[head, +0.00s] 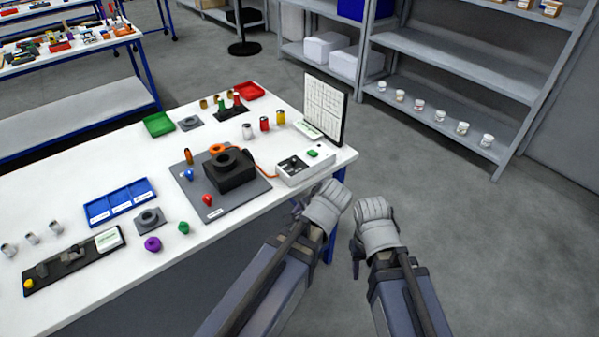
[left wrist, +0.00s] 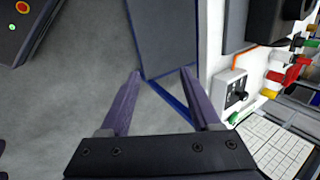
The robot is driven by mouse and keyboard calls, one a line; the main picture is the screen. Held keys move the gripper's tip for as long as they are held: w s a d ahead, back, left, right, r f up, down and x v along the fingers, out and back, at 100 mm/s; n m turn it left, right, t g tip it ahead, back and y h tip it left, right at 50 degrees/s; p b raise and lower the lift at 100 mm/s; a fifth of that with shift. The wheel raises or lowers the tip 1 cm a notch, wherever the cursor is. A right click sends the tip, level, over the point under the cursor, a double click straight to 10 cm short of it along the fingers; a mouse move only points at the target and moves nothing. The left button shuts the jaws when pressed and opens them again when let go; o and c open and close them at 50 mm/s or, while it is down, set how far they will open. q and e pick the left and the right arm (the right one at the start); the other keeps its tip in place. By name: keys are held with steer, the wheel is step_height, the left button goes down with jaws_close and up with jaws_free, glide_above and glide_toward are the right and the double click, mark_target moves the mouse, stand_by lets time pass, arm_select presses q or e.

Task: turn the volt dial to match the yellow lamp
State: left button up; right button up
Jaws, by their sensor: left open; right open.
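A white box (head: 303,171) with a dark dial area and a green spot sits at the table's right front edge. In the left wrist view the box shows its black round dial (left wrist: 236,97); the dial's setting is too small to read. A small yellow cylinder (head: 281,118) stands behind the box beside a red one; I cannot tell whether it is the yellow lamp. My left gripper (left wrist: 160,74) is open and empty, off the table's edge near the box and apart from it. My right gripper (head: 356,254) is open, farther right over the floor; its fingers are partly hidden.
A white panel in a dark frame (head: 325,108) stands behind the box. An orange cable (head: 262,170) runs from the box towards a black block (head: 230,170) on a grey plate. Blue trays (head: 120,201) and small coloured parts lie leftward. Grey shelves (head: 440,75) stand behind; floor between is clear.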

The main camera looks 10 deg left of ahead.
arm_select(q)
steer(key=w+a+f+m+t+y+b, duration=0.2)
steer(key=w+a+m+t+b, duration=0.15)
steer(key=w+b, duration=0.25)
steer(key=w+a+f+m+t+y+b, duration=0.1)
steer(key=w+a+m+t+y+b, duration=0.1)
steer(key=w+m+b, duration=0.3)
steer(key=m+t+b, duration=0.6)
steer(key=m+b, duration=0.2)
steer(key=m, duration=0.2)
glide_toward(294, 162)
steer(key=shift+w+a+f+g+y, duration=0.15)
steer(key=shift+w+a+f, duration=0.1)
steer(key=shift+w+a, duration=0.3)
steer(key=shift+w+a+f+g+y, duration=0.15)
steer(key=shift+w+a+f, duration=0.15)
steer(key=shift+a, duration=0.3)
steer(key=m, duration=0.1)
steer(key=w+m+t, duration=0.1)
steer(key=m+b, duration=0.1)
steer(key=shift+w+d+r, duration=0.15)
steer(key=shift+d+r, duration=0.15)
steer(key=shift+r, duration=0.1)
steer(key=x, duration=0.8)
steer(key=shift+d, duration=0.1)
jaws_close()
